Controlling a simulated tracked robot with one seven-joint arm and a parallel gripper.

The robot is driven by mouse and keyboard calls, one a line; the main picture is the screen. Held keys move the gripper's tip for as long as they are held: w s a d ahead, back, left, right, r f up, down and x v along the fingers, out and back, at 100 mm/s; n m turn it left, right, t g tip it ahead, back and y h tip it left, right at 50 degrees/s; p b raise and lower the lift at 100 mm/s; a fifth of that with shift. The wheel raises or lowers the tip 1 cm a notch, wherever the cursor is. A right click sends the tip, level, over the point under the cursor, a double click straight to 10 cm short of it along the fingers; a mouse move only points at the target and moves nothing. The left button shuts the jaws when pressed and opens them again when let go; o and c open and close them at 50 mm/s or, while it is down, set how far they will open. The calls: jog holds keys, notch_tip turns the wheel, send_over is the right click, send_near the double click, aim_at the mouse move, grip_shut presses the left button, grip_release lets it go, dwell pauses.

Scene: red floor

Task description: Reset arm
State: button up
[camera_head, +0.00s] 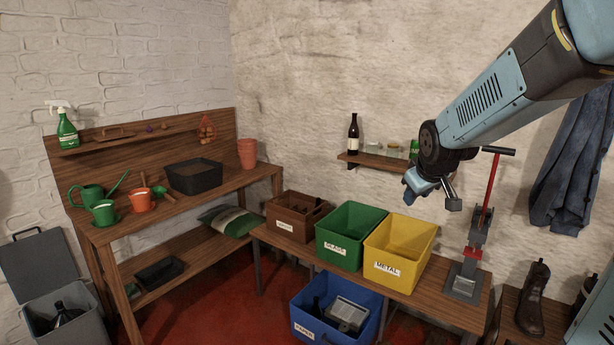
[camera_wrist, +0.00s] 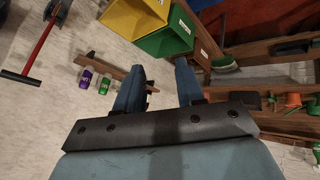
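My arm reaches in from the upper right in the head view. My gripper (camera_head: 432,190) hangs in the air above and in front of the yellow metal bin (camera_head: 398,262), left of the red-handled press (camera_head: 475,240). In the wrist view my gripper (camera_wrist: 160,82) has its two blue fingers spread apart, with nothing between them. The yellow bin (camera_wrist: 130,16) and the green glass bin (camera_wrist: 166,40) show beyond the fingertips.
A wall shelf (camera_head: 370,160) holds a brown bottle (camera_head: 354,134) and small items. A brown crate (camera_head: 296,214) stands left of the green bin. A blue bin (camera_head: 336,308) is below the bench. A potting bench (camera_head: 150,215) stands left. A coat (camera_head: 572,165) hangs right.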

jog(key=s+a+r+m+g, duration=0.1)
jog(key=s+m, duration=0.1)
jog(key=s, duration=1)
jog(key=s+a+r+m+g, duration=0.1)
jog(key=s+a+r+m, duration=0.1)
jog(key=s, duration=1)
jog(key=shift+s+r+m+y, duration=0.3)
jog(key=shift+m+y, duration=0.1)
jog(key=shift+m, duration=0.1)
